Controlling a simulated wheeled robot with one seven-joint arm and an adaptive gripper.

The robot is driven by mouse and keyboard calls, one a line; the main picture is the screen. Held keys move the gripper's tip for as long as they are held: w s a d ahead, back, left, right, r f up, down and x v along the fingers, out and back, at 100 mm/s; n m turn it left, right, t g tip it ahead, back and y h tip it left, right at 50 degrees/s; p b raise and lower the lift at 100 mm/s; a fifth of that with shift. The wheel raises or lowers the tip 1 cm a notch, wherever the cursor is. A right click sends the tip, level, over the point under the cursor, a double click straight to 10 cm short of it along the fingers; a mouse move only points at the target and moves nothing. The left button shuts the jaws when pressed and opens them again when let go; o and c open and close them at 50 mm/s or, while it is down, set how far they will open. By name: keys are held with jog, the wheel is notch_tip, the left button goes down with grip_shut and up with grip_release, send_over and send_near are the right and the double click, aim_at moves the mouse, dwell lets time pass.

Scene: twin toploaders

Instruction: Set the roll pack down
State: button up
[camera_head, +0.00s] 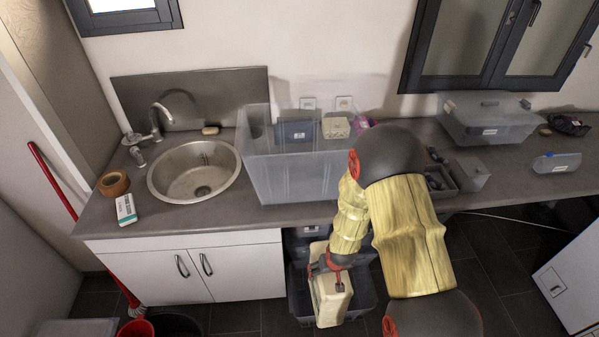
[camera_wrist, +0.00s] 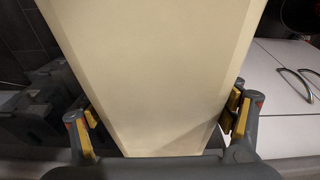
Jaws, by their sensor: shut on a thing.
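My gripper (camera_head: 333,262) is shut on a cream-coloured pack (camera_head: 330,298), which I take to be the roll pack. It hangs in front of the counter, over or partly in a dark open bin (camera_head: 301,309); I cannot tell whether it touches the bin. In the wrist view the pack (camera_wrist: 152,70) fills the middle, with the yellow-padded fingers of my gripper (camera_wrist: 160,125) on both of its sides. The pack's underside is hidden.
A clear tub (camera_head: 290,178) with several items stands on the counter (camera_head: 230,219), right of the sink (camera_head: 195,172). White cabinet doors (camera_head: 190,275) are left of the bin. A lidded clear box (camera_head: 487,118) stands at right. A red bucket (camera_head: 136,329) is on the floor.

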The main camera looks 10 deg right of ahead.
notch_tip(320, 180, up, 18)
jog(key=p, duration=1.6)
jog(key=shift+a, duration=0.15)
jog(key=shift+w, duration=0.1)
